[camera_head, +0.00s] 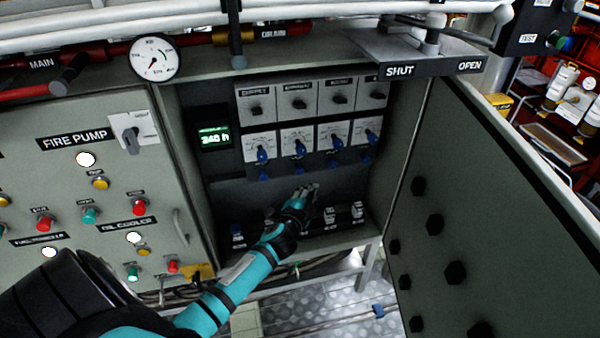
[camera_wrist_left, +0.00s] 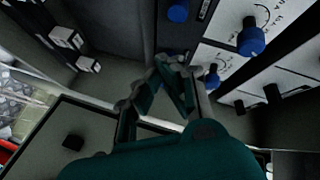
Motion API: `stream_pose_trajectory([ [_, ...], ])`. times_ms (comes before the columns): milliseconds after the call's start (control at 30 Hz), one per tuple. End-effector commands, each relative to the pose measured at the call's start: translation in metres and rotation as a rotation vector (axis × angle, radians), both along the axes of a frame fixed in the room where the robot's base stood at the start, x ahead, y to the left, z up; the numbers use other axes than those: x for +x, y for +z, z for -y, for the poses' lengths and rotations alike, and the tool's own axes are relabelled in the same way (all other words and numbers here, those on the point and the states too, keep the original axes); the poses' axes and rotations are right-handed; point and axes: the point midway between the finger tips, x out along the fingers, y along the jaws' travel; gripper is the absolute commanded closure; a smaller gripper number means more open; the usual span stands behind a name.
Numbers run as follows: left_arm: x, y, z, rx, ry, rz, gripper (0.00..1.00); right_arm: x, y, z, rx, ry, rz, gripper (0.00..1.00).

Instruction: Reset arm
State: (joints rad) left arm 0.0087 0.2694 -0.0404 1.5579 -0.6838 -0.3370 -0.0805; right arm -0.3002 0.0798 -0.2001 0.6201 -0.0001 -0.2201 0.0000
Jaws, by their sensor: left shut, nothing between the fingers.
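My left arm reaches from the lower left into an open cabinet (camera_head: 375,200). My left gripper (camera_head: 313,188) is in front of the cabinet's lower part, below the row of blue knobs. Its fingers are shut with nothing between them. In the left wrist view the left gripper (camera_wrist_left: 172,62) points at the dark panel, close to a white dial plate with a blue knob (camera_wrist_left: 251,38). I cannot tell whether it touches anything. My right gripper is not in view.
The cabinet door (camera_head: 480,190) stands open at the right. Several switches (camera_head: 345,213) line the cabinet's bottom. The fire pump panel (camera_head: 75,185) is at the left, with a pressure gauge (camera_head: 154,58) above it. The SHUT/OPEN plate (camera_head: 430,69) hangs at the upper right.

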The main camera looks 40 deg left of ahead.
Motion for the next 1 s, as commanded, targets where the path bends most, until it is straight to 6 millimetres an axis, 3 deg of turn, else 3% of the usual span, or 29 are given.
stream_pose_trajectory([
  [467, 0.0, 0.0, 0.0, 0.0, 0.0, -0.001, 1.0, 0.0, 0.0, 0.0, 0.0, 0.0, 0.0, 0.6],
  [567, -0.003, -0.013, 0.001, -0.015, 0.0, -0.022, 1.0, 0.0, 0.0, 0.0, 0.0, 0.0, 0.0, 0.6],
  [667, -0.016, -0.051, 0.006, -0.062, 0.004, -0.088, 1.0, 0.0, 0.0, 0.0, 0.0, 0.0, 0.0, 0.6],
  [767, -0.042, -0.111, 0.014, -0.141, 0.016, -0.195, 1.0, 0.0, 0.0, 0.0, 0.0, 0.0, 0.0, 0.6],
  [867, -0.08, -0.178, 0.025, -0.235, 0.039, -0.319, 1.0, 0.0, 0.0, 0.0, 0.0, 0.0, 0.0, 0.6],
  [1000, -0.147, -0.261, 0.043, -0.359, 0.087, -0.486, 1.0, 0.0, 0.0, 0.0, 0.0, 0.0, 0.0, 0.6],
])
